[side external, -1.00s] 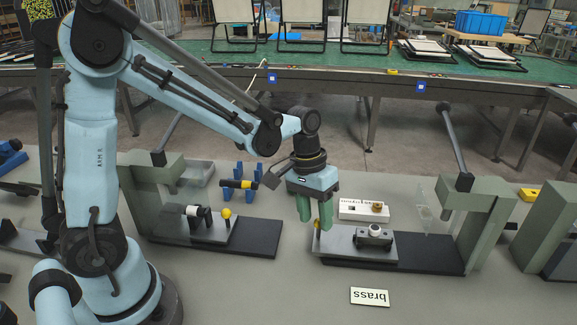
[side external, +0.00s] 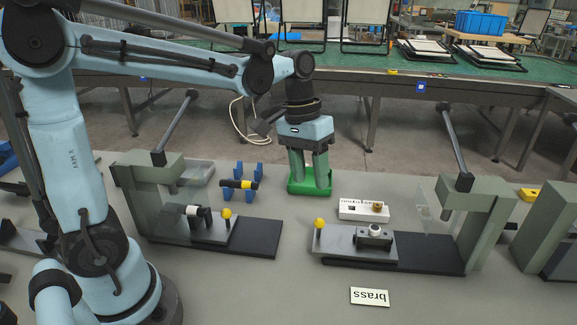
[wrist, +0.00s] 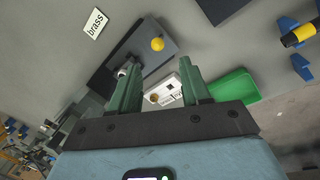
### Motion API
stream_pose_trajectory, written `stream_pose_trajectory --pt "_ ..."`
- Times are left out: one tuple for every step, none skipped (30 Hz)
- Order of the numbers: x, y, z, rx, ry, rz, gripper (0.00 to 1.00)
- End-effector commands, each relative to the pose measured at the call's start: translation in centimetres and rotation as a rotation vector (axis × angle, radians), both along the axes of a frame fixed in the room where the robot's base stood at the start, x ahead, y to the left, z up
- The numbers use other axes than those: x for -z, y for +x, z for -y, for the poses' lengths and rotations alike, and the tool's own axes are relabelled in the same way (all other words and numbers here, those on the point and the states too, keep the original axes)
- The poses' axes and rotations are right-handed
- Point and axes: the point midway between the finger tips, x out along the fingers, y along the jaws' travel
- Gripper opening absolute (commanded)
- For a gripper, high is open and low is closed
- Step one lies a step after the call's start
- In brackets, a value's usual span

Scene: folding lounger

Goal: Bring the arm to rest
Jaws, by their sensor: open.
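My gripper (side external: 309,188) has green fingers pointing down, held in the air between the two grey-green press stations and in front of a green tray (side external: 297,188). The fingers are apart with nothing between them. In the wrist view my gripper (wrist: 160,88) also shows parted, empty fingers, with the green tray (wrist: 236,88) to the right of them. My light blue arm reaches across from the left, its forearm nearly level.
The right press (side external: 480,215) has a sliding plate with a yellow knob (side external: 319,223) and a clamped part (side external: 373,237). The left press (side external: 150,180) has its own yellow knob (side external: 227,213). A white block (side external: 362,210), a blue stand (side external: 248,178) and a "brass" card (side external: 369,297) lie on the table.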

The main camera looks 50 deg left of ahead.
Motion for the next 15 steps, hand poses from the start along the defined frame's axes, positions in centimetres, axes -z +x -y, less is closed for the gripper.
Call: stream_pose_trajectory --pt "0.0 0.0 0.0 0.0 0.0 0.0 0.47" --pt "0.0 0.0 0.0 0.0 0.0 0.0 0.47" --pt "0.0 0.0 0.0 0.001 0.0 0.002 0.47" --pt "0.0 -0.1 0.0 0.001 0.002 0.006 0.47" --pt "0.0 -0.2 0.0 0.002 0.004 0.012 0.47" --pt "-0.1 -0.4 0.0 0.003 0.009 0.024 0.47" --pt "-0.1 -0.6 -0.1 0.005 0.014 0.036 0.47" --pt "-0.2 -0.9 -0.1 0.008 0.021 0.052 0.47" --pt "-0.3 -1.3 -0.1 0.013 0.03 0.078 0.47" --pt "-0.3 -1.7 -0.2 0.016 0.038 0.1 0.47" --pt "-0.4 -2.0 -0.2 0.02 0.048 0.125 0.47" --pt "-0.4 -2.5 -0.3 0.026 0.063 0.161 0.47" --pt "-0.4 -2.9 -0.4 0.031 0.074 0.189 0.47" --pt "-0.4 -3.3 -0.5 0.037 0.084 0.217 0.47" --pt "-0.4 -3.8 -0.6 0.045 0.1 0.254 0.47"
